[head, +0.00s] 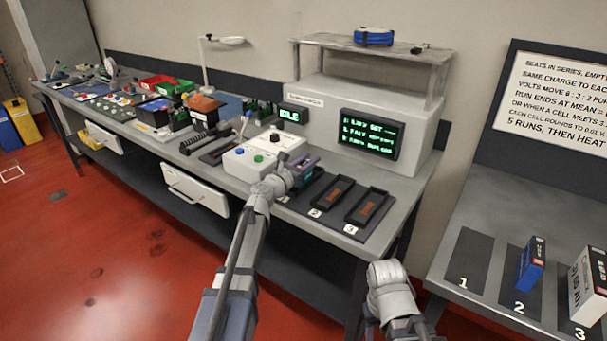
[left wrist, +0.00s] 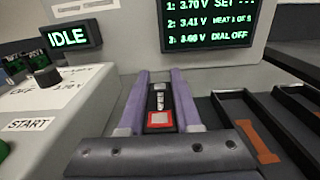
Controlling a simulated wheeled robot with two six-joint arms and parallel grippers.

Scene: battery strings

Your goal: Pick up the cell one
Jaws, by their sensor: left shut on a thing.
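My left gripper (head: 303,168) is over the seat row in front of the console. In the left wrist view its two purple fingers (left wrist: 168,100) are shut on a dark cell (left wrist: 160,102) with a red-framed label, which stands between them at the place of the first seat. Whether the cell touches the seat is hidden. In the head view the gripper mostly covers the cell and the first seat. The second seat (head: 333,194) and third seat (head: 367,207) are dark trays with an orange-brown mark and no cell. My right gripper is not visible; only its arm shows.
The console screen (head: 372,135) stands behind the seats, and a white control box (head: 257,152) is to their left. On the right bench, pad 1 (head: 468,257) is bare; a blue box (head: 531,266) and a white box (head: 589,286) stand at pads 2 and 3.

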